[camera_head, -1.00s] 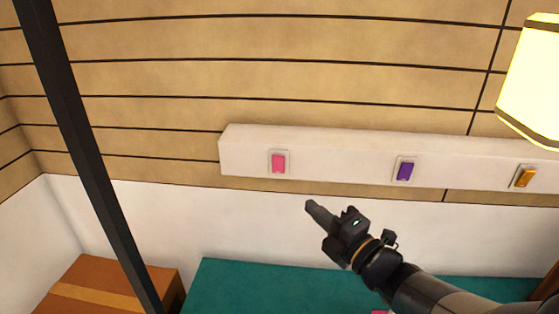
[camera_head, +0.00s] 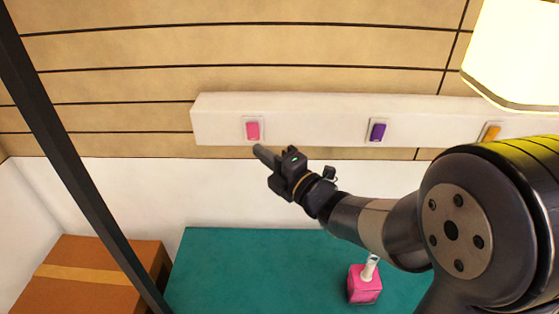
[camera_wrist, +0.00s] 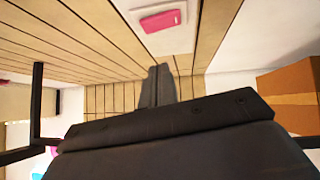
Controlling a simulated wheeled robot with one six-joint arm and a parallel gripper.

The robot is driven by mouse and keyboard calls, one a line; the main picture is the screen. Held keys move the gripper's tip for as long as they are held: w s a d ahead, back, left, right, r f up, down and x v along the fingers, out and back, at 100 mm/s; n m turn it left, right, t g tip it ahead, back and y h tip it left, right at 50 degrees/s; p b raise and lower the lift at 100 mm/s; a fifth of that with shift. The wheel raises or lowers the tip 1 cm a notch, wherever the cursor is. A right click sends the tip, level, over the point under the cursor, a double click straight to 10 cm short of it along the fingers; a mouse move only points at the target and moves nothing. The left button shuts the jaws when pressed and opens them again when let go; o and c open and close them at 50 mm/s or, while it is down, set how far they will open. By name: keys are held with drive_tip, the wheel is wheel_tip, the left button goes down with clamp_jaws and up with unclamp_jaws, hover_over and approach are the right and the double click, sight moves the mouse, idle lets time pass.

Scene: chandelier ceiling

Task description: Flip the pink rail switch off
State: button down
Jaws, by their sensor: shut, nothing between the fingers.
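The pink switch (camera_head: 253,130) is a small rocker in a pale plate near the left end of a white wall rail (camera_head: 310,118). It also shows at the top of the wrist view (camera_wrist: 161,20). My gripper (camera_head: 258,150) is shut and empty, its tip just below and slightly right of the pink switch in the head view. I cannot tell which way the rocker is tilted.
A purple switch (camera_head: 377,132) and an orange switch (camera_head: 491,133) sit farther right on the rail. A lit lamp (camera_head: 515,55) hangs at upper right. Below are a teal surface (camera_head: 225,265) with a pink bottle-like object (camera_head: 364,284) and a cardboard box (camera_head: 95,275).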

sight(247, 128)
drive_tip(key=shift+w+a+r+p, duration=0.15)
drive_tip(key=shift+w+a+p, duration=0.15)
drive_tip(key=shift+w, duration=0.6)
drive_tip(key=shift+w+a+r+p, duration=0.15)
drive_tip(key=shift+w+a+p, duration=0.2)
drive_tip(key=shift+w, duration=0.55)
drive_tip(key=shift+w+a+r+p, duration=0.15)
drive_tip(key=shift+w+a+p, duration=0.15)
drive_tip(key=shift+w, duration=0.6)
